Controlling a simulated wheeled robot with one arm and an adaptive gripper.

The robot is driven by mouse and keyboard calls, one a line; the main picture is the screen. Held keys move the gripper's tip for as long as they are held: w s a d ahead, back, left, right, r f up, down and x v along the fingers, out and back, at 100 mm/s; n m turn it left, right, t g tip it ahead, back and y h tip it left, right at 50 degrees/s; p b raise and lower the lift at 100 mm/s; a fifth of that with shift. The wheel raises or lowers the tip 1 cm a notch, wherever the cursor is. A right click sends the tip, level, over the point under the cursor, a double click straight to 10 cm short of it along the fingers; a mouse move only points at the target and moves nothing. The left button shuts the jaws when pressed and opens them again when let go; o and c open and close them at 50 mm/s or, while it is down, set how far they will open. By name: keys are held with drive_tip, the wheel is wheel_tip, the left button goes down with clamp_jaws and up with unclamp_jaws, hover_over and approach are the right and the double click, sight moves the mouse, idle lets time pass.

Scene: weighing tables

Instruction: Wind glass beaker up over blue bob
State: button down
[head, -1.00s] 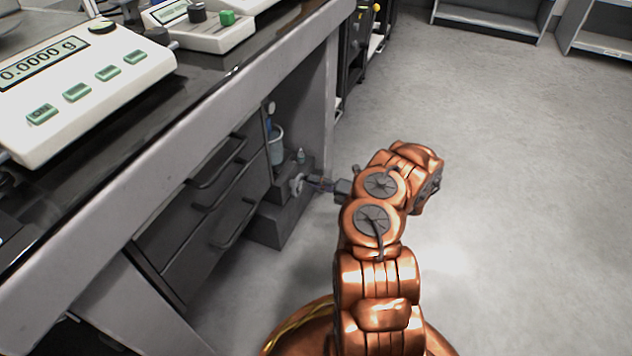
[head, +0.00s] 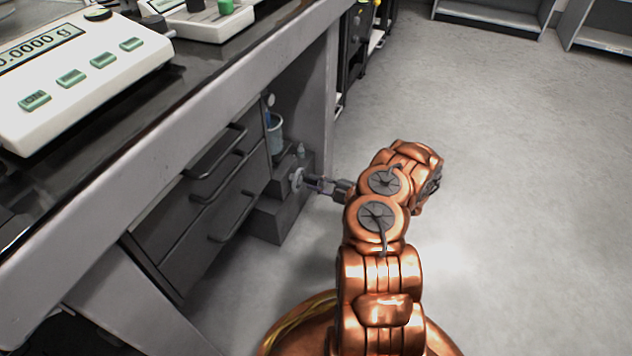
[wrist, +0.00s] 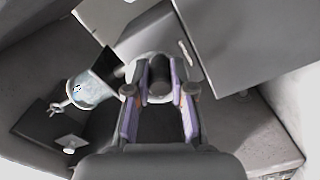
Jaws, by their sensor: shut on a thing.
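The glass beaker (head: 276,138) stands under the table above a grey stepped stand. In the wrist view the beaker (wrist: 88,91) lies left of my fingers, turned sideways by the camera. A small blue patch (head: 268,122), likely the blue bob, shows at the beaker's left rim; whether it is inside cannot be told. A pale round wheel (head: 297,180) is on the stand's side. My gripper (head: 314,184) is at this wheel, below and right of the beaker. In the wrist view my gripper (wrist: 160,100) is shut on a dark cylindrical handle (wrist: 160,80) before the pale disc.
The heavy table (head: 170,150) overhangs the stand on the left. Drawers (head: 205,205) with bar handles are left of the stand (head: 282,215). A balance (head: 80,75) sits on the tabletop. Open floor (head: 520,190) lies to the right.

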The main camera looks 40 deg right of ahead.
drive_tip(key=shift+a+m, duration=0.1)
drive_tip(key=shift+m, duration=0.2)
drive_tip(key=c, duration=1)
unclamp_jaws()
drive_tip(key=shift+f, duration=0.1)
drive_tip(key=v, duration=1.2)
